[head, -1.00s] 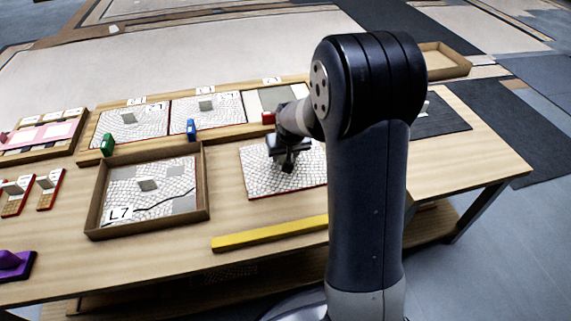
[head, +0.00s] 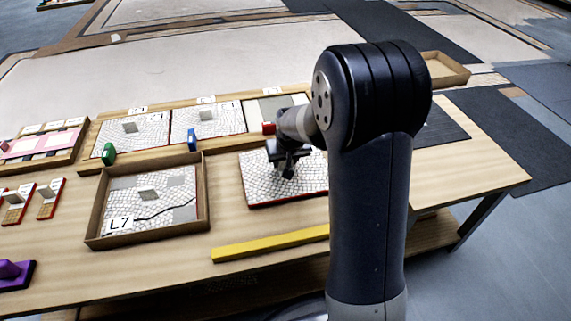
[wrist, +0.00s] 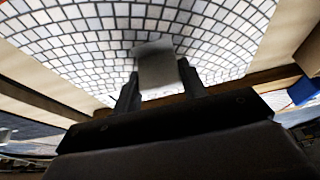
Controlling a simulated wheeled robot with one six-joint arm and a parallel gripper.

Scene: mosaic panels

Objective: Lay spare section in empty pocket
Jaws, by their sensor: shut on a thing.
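The spare section (head: 262,182) is a white cobbled mosaic panel with a thin red edge, at mid-table in the head view. In the wrist view its tiled face (wrist: 95,45) fills the top. My gripper (head: 288,168) is over it, and its fingers (wrist: 157,85) are shut on the pale block handle (wrist: 157,62) on its face. I cannot tell whether the panel touches the table. The empty pocket (head: 270,108) is the plain grey-white bay at the right end of the back rack, partly hidden by my arm. Two cobbled panels fill the bays to its left.
A walled tray (head: 205,190) marked L7 stands left of the spare section. A yellow bar (head: 268,243) lies in front. A dark mat (head: 440,128) lies at right.

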